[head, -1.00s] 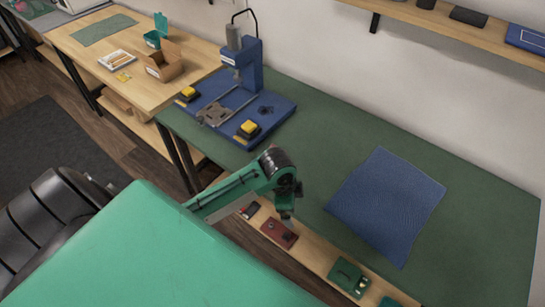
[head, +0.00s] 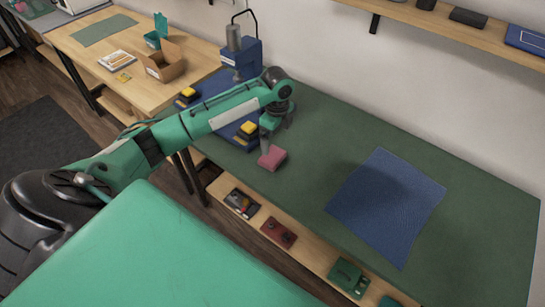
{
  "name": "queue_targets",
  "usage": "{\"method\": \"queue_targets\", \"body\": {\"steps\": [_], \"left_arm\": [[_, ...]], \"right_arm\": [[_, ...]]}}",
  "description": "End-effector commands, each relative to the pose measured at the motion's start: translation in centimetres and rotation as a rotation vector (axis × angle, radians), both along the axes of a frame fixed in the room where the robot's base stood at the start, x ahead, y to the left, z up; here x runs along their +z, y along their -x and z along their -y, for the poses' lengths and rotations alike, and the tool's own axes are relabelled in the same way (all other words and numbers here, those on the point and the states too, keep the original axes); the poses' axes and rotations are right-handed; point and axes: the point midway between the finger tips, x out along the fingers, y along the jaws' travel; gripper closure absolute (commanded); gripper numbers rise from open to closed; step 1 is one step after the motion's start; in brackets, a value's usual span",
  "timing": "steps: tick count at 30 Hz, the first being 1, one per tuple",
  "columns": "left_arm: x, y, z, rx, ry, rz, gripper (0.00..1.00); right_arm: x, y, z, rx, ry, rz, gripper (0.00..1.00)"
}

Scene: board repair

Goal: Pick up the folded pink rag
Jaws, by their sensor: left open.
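The folded pink rag (head: 274,158) lies on the green bench mat near its front edge, just right of the blue press base. My left gripper (head: 265,147) points down at the rag's left end, with its fingers open. A finger overlaps the rag's edge in the picture; I cannot tell whether it touches. My right gripper is not in view.
The blue press (head: 247,62) with yellow pads stands behind and left of my gripper, partly hidden by my arm. A blue cloth mat (head: 388,207) lies to the right on the green mat (head: 325,130). A lower shelf (head: 312,253) holds several small items.

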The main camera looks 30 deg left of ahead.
Motion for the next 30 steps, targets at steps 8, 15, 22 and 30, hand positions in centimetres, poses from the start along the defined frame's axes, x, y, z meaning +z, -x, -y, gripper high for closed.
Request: {"method": "queue_targets", "body": {"steps": [8,15,22,30], "left_arm": [[-4.1,0.0,0.0,0.002,0.000,0.000,0.00],[-6.2,0.2,-0.2,0.003,0.000,-0.002,0.00],[-9.2,0.2,-0.3,0.002,0.000,0.000,0.00],[-9.6,0.2,-0.3,0.001,-0.001,0.002,0.00]], "right_arm": [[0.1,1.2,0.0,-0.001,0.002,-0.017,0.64],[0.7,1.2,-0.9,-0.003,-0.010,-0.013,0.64],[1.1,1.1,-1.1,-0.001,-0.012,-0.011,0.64],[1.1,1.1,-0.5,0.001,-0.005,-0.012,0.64]]}}
